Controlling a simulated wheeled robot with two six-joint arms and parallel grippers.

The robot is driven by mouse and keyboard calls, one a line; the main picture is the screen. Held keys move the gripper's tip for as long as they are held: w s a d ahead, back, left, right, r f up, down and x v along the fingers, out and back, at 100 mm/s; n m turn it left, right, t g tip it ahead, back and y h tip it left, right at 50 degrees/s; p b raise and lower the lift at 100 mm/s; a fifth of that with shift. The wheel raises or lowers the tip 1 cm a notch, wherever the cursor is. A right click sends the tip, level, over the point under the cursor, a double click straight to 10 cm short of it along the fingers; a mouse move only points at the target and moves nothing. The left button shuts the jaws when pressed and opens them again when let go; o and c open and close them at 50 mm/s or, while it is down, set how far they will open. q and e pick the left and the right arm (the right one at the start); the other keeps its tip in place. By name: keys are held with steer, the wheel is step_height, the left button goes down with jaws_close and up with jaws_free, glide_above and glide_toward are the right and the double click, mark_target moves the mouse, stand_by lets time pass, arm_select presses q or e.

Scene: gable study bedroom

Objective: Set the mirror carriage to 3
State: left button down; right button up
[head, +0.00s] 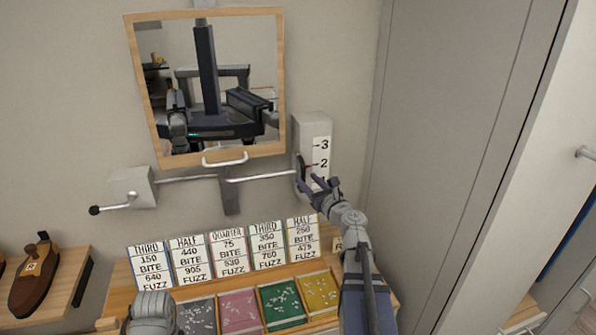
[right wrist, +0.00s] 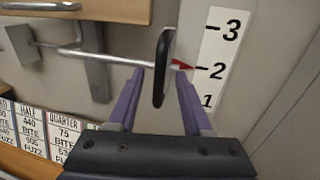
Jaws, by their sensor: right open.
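The wood-framed mirror (head: 205,80) hangs on the wall, with a white handle (head: 225,160) at its lower edge. A grey housing (head: 312,130) to its right carries a white scale (head: 320,150) marked 1, 2 and 3. In the right wrist view a red pointer (right wrist: 182,67) sits at the 2 mark. A black upright grip (right wrist: 162,68) at the rod's end stands beside the scale (right wrist: 218,50). My right gripper (head: 318,186) is open, its fingers on either side of the black grip; I cannot tell whether they touch it.
A silver rod (head: 262,177) runs across the wall to a black knob (head: 94,210) at left. Below are number cards (head: 188,262) and a wooden tray (head: 330,318) with coloured compartments. A tall grey cabinet (head: 440,130) stands close on the right.

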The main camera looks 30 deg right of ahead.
glide_above(298, 187)
steer(key=shift+s, duration=0.15)
steer(key=shift+c, duration=0.2)
jaws_close()
stand_by(1.3)
